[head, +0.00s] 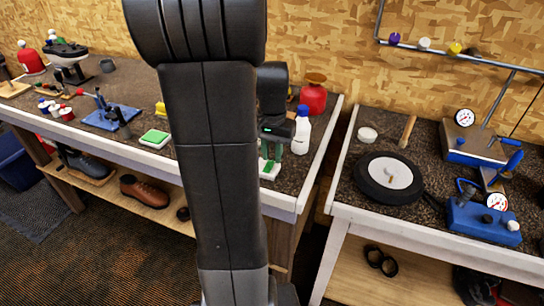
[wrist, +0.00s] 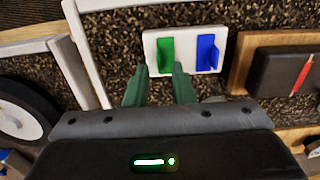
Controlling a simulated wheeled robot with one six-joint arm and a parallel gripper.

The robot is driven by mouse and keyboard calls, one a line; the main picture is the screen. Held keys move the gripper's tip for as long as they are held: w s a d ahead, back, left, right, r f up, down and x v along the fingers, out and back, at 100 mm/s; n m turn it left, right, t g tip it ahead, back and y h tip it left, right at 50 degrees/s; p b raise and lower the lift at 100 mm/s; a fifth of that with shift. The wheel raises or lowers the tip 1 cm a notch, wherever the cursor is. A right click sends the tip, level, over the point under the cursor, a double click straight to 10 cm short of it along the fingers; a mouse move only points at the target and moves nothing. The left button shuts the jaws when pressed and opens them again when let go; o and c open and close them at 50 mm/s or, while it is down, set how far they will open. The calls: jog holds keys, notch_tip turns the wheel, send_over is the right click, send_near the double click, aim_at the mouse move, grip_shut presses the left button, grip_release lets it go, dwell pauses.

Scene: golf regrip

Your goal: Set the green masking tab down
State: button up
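The green masking tab (wrist: 165,55) sits on the left side of a small white holder (wrist: 191,33) on the dark speckled bench top. A blue tab (wrist: 208,52) sits on its right side. In the wrist view the green tab lies just past the fingertips, in line with the gap. I see no contact with it. In the head view my gripper (head: 271,152) points down over the holder (head: 270,173), partly hidden by my arm.
A white bottle with a blue cap (head: 301,132) and a red container (head: 313,97) stand close beside my gripper. The bench edge is near, with a gap before the right-hand bench and its black wheel (head: 365,185). A wooden-framed dark block (wrist: 285,70) lies right of the holder.

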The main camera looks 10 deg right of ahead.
aim_at(272, 161)
notch_tip(272, 161, up, 10)
jog(key=shift+r, duration=0.25)
dwell(0.3)
notch_tip(272, 161, down, 13)
jog(key=shift+r, duration=1.95)
